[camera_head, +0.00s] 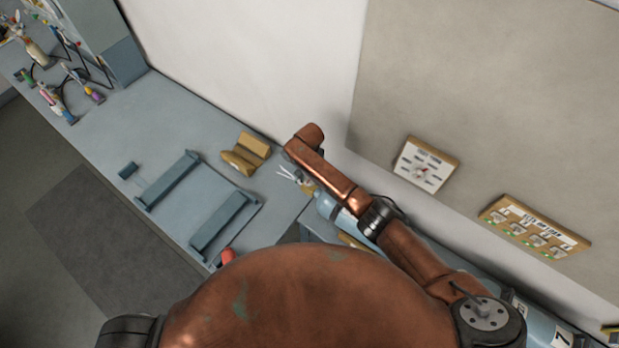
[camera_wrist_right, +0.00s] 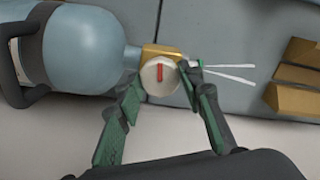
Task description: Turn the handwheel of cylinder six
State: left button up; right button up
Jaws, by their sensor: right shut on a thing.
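A light blue cylinder (camera_wrist_right: 80,48) lies at the left in the right wrist view, with a brass valve (camera_wrist_right: 150,56) at its neck. A round white handwheel (camera_wrist_right: 157,76) with a red bar on its face sits on the valve. My right gripper (camera_wrist_right: 160,80) has its green fingers on either side of the handwheel and is shut on it. In the head view my copper arm hides most of this cylinder (camera_head: 328,206) and the gripper. I cannot read a number on this cylinder. My left gripper is out of view.
Two thin white prongs (camera_wrist_right: 232,72) stick out beyond the valve. A tan block (camera_wrist_right: 298,75) stands to the right. Another cylinder (camera_head: 540,325) marked 7 lies at the lower right. Wall plaques (camera_head: 425,165) hang beside my arm. Blue rails (camera_head: 222,220) lie on the bench.

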jog(key=n, duration=0.4)
jog(key=shift+n, duration=0.3)
jog(key=n, duration=0.3)
jog(key=shift+n, duration=0.4)
jog(key=n, duration=1.2)
jog(key=shift+n, duration=0.3)
jog(key=n, duration=0.4)
jog(key=shift+n+b, duration=0.3)
jog(key=shift+b, duration=0.1)
jog(key=n+b, duration=0.1)
jog(key=n, duration=0.2)
jog(key=shift+w+n, duration=0.1)
jog(key=shift+n, duration=0.2)
jog(key=n+b, duration=0.1)
jog(key=n, duration=0.2)
jog(key=shift+n, duration=0.3)
jog(key=n+b, duration=0.3)
jog(key=n, duration=0.3)
jog(key=n+b, duration=0.3)
jog(key=n, duration=0.3)
jog(key=shift+n, duration=0.3)
jog(key=n+b, duration=0.4)
jog(key=b, duration=0.3)
jog(key=shift+f+n, duration=0.1)
jog(key=shift+n, duration=0.2)
jog(key=shift+n+b, duration=0.4)
jog(key=shift+b, duration=0.6)
